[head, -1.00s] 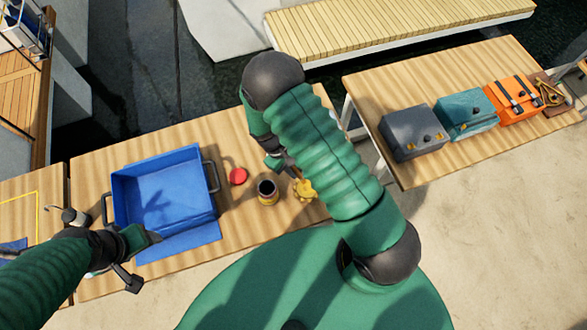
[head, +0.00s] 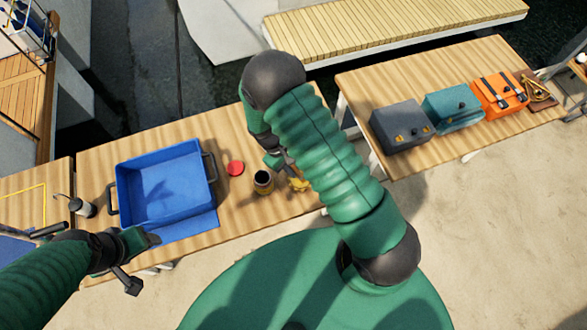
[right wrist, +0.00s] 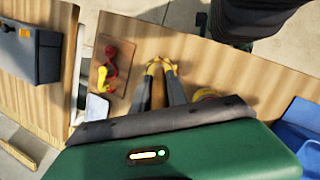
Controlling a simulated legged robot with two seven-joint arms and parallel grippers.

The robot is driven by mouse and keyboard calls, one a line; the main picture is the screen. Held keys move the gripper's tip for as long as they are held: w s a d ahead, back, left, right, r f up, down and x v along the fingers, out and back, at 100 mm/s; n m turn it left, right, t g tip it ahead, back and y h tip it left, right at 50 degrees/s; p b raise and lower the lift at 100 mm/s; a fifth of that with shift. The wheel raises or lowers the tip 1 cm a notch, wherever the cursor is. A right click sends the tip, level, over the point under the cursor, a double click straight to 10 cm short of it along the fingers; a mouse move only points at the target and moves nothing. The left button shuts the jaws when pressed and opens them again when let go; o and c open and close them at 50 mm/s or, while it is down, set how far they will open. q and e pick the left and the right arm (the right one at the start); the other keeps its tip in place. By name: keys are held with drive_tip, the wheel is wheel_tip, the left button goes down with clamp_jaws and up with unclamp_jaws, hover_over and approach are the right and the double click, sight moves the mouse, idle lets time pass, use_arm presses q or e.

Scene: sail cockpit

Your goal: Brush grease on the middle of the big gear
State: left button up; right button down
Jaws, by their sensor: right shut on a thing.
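A yellow gear (head: 298,185) lies on the wooden table, partly hidden by my right arm. An open dark-topped pot (head: 263,182) stands just left of it. My right gripper (head: 280,163) is above the table near the pot and gear. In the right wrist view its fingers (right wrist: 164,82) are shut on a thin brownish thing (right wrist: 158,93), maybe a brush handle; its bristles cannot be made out. A yellow thing (right wrist: 205,93) behind the palm edge is mostly hidden. My left gripper (head: 143,262) is open and empty by the blue tray's near left corner.
A blue tray (head: 212,190) and a red disc (head: 235,168) are on the table, with a spouted can (head: 82,207) at left. A brown board (right wrist: 122,60) holds red and yellow parts. Grey, teal and orange boxes stand on the right table (head: 365,85).

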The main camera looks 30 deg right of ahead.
drive_tip(key=shift+s+a+r+p, duration=0.1)
drive_tip(key=shift+r+p, duration=0.9)
drive_tip(key=shift+r, duration=0.75)
drive_tip(key=shift+f, duration=0.1)
